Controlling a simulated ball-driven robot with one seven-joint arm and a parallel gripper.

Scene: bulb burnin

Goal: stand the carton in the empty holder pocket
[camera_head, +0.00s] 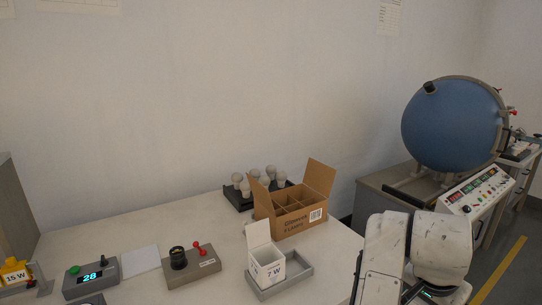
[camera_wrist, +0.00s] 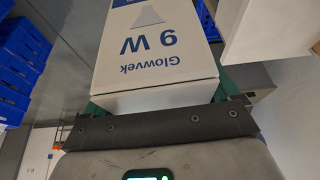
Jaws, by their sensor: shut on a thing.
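A white carton (camera_wrist: 155,55) marked "Glowvek 9 W" fills the upper middle of the wrist view, its lettering upside down. My gripper (camera_wrist: 160,98) is shut on it, with green finger pads at its two sides; the fingertips are mostly hidden. The grey holder (camera_head: 284,289) lies near the front of the white table in the head view. A white carton marked "7 W" (camera_head: 268,272) stands in its left part with its flap raised. The right pocket (camera_head: 297,267) of the holder looks empty. The held carton does not show in the head view.
A brown divided box (camera_head: 292,223) stands open behind the holder. A black rack of bulbs (camera_head: 240,200) is farther back. A test socket with a red lever (camera_head: 193,267) and a meter reading 28 (camera_head: 90,277) are to the left. Blue crates (camera_wrist: 22,50) show in the wrist view.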

